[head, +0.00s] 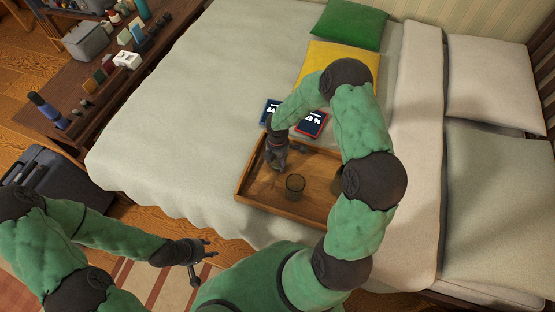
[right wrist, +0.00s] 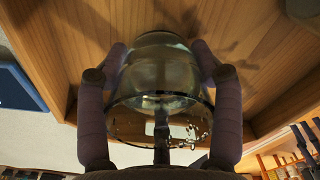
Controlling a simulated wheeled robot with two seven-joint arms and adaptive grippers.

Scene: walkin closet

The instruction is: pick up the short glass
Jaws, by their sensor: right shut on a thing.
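A short clear glass (right wrist: 158,85) sits between the two fingers of my right gripper (right wrist: 160,92) in the right wrist view, with a finger against each side. My right gripper (head: 277,158) is shut on it, low over the left part of a wooden tray (head: 246,186). In the head view the hand mostly hides this glass. Another dark glass (head: 295,186) stands in the tray in front of the hand. A further glass (head: 336,181) is partly hidden behind my right arm. My left gripper (head: 204,262) is open and empty, away from the tray near the bed's front edge.
The tray lies on a bed (head: 170,120). Two dark tablet-like things (head: 312,123) lie behind it, with yellow (head: 322,58) and green (head: 350,25) pillows beyond. A cluttered wooden bench (head: 110,82) stands at the left. The bed's left part is clear.

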